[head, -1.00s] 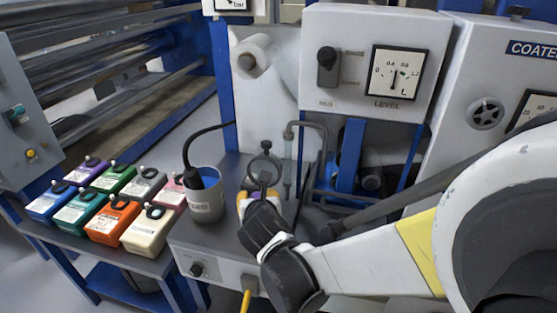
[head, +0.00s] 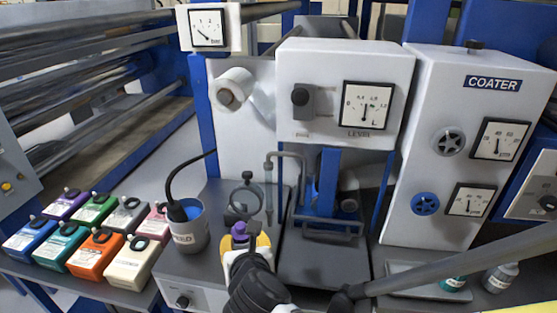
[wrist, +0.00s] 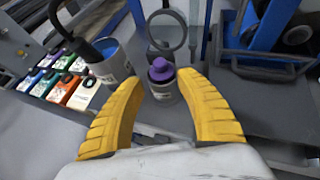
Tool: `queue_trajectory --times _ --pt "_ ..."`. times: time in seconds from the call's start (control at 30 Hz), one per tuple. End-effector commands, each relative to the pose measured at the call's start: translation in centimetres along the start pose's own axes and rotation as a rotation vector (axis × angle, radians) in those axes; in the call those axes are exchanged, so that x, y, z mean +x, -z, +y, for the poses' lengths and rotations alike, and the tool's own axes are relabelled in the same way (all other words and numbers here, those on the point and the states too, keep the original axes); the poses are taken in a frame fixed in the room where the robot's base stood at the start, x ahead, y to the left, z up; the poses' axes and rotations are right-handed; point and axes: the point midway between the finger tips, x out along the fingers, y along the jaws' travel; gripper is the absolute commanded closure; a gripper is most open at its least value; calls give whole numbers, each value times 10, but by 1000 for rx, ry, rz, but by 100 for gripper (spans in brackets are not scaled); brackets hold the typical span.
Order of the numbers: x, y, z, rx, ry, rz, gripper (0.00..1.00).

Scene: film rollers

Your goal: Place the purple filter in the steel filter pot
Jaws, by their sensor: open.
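The purple filter (wrist: 161,70) stands upright at the top of a small grey cylinder, which looks like the steel filter pot (wrist: 164,91). How deep the filter sits in it I cannot tell. The purple top also shows in the head view (head: 239,229), where the pot is mostly hidden by my gripper. My gripper (wrist: 166,82) is open, its yellow fingers on either side of and in front of the pot. A gap shows between each finger and the filter. In the head view my gripper (head: 248,243) is partly covered by my wrist.
A grey FEED pot (head: 188,237) with a black hose stands close on the left. A ring stand (head: 247,188) is just behind the filter. Several coloured boxes (head: 100,247) fill the side table. Grey bench surface lies to the right, before the blue frame (head: 328,185).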

Motion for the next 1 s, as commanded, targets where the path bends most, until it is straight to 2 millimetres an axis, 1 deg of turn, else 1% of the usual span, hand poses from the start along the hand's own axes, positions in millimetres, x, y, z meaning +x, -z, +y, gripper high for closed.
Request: queue_trajectory --times 0.07,0.17,0.2,0.27,0.3,0.37,0.4,0.47,0.5,0.6,0.7,0.73,0.77,0.8,0.87,1.0 --pt "-5 -2 -14 83 20 12 58" --pt "-12 -5 -54 368 84 46 58" --pt "-18 -6 -77 539 123 59 58" --pt "-31 -4 -114 841 195 71 58" --pt "-42 -2 -139 1065 248 71 58" --pt "-62 4 -173 1405 332 54 58" --pt "-76 10 -192 1631 387 33 58" --pt "-98 18 -217 1960 466 -15 58" --pt "-112 25 -229 2167 515 -53 58" --pt "-145 40 -251 2619 617 -169 58" --pt "-168 52 -261 2948 686 -280 58" --pt "-173 55 -263 3020 699 -308 58" --pt "-177 56 -264 -3010 -693 324 58" --pt "-181 59 -265 -2943 -676 336 58" --pt "-185 60 -265 -2880 -659 345 58" --pt "-186 61 -265 -2844 -649 350 58"
